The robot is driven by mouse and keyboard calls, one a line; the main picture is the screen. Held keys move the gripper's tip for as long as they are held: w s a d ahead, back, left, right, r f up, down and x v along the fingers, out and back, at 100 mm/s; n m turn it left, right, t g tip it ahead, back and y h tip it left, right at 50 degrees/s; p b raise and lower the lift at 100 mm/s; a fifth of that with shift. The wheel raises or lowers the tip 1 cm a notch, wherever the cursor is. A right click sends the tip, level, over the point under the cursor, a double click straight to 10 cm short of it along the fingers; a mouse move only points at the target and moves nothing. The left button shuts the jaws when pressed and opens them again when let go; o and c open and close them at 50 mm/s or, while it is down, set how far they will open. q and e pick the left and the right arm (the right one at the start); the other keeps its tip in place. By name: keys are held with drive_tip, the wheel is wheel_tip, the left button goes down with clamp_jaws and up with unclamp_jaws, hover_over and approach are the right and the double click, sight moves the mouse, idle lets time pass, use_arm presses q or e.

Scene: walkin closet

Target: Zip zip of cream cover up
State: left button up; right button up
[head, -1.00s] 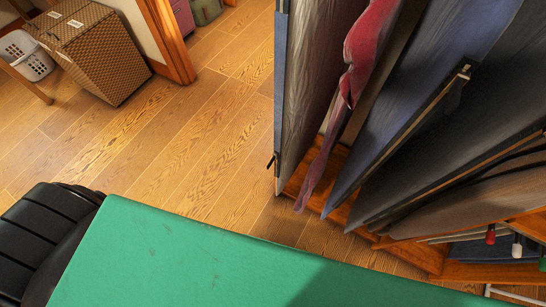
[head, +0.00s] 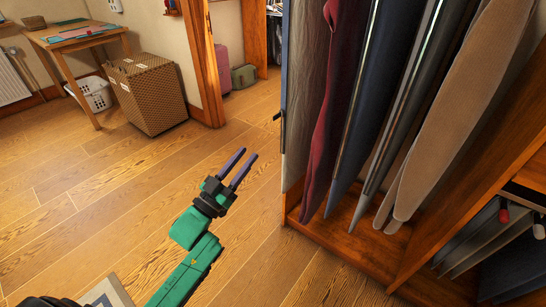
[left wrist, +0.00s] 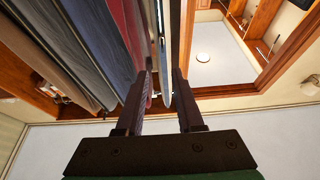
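Several garments and covers hang in the wardrobe at the right of the head view. The leftmost is a greyish-beige cover (head: 307,85) with a blue side edge and a small black tab (head: 277,116) low on its left. I cannot tell for certain whether it is the cream cover. A tan hanging piece (head: 455,115) is further right. My left gripper (head: 246,156) is open and empty, left of the leftmost cover and apart from it. In the left wrist view, its fingers (left wrist: 163,75) point towards the hanging row, with a gap between them. My right gripper is not in view.
The wooden wardrobe base (head: 335,255) runs below the garments. A woven hamper (head: 148,95), a white basket (head: 92,94) and a small wooden table (head: 75,38) stand at the back left. The wooden floor (head: 120,190) between is clear.

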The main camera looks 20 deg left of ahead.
sight(276, 115)
use_arm(q)
drive_tip(key=x, duration=1.5)
drive_tip(key=shift+w+a+f, duration=0.1)
drive_tip(key=shift+w+a, duration=0.1)
drive_tip(key=shift+w, duration=0.05)
clamp_jaws()
idle(0.5)
